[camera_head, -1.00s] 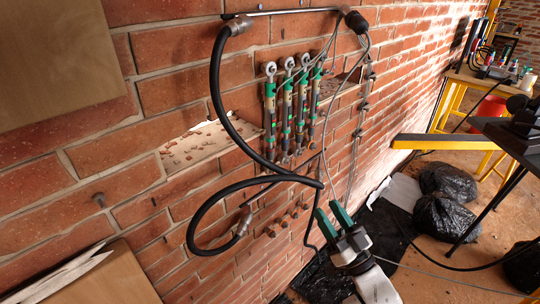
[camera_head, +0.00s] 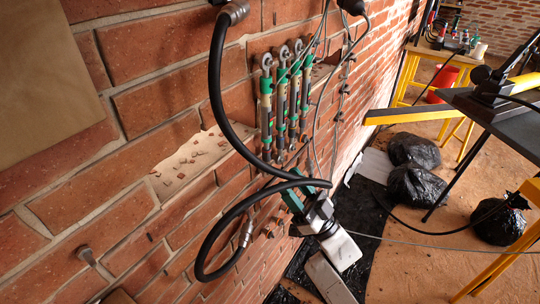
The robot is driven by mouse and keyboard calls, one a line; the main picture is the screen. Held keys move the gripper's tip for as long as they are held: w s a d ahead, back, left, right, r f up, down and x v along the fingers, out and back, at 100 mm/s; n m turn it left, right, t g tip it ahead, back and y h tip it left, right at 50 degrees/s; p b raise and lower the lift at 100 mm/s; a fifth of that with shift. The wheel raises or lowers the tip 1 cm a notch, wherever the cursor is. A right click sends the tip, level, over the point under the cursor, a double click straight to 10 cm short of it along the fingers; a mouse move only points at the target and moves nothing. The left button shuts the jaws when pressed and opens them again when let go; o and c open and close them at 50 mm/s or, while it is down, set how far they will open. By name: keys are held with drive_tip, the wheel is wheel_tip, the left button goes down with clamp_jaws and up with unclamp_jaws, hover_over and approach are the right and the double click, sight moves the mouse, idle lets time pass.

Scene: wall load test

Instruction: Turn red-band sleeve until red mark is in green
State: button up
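Several slim upright cylinders with hooked tops and green parts (camera_head: 282,100) hang side by side on the brick wall in the middle of the view. Their bands and marks are too small to tell apart, so I cannot pick out the red-band sleeve or its red mark. My gripper (camera_head: 293,200), with green fingers, is below these cylinders and close to the wall, apart from them. A black hose crosses in front of the fingers and partly hides them, so their opening does not show clearly.
A thick black hose (camera_head: 216,90) loops out from the wall, close to my gripper. Thin cables hang right of the cylinders. Black bags (camera_head: 414,185) lie on the floor, right. A yellow-edged beam (camera_head: 410,115) and a dark table (camera_head: 510,120) stand at right.

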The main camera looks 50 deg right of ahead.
sight(270, 156)
drive_tip(key=p+x, duration=0.1)
drive_tip(key=x, duration=0.6)
drive_tip(key=shift+w+r, duration=0.2)
drive_tip(key=shift+w, duration=0.05)
clamp_jaws()
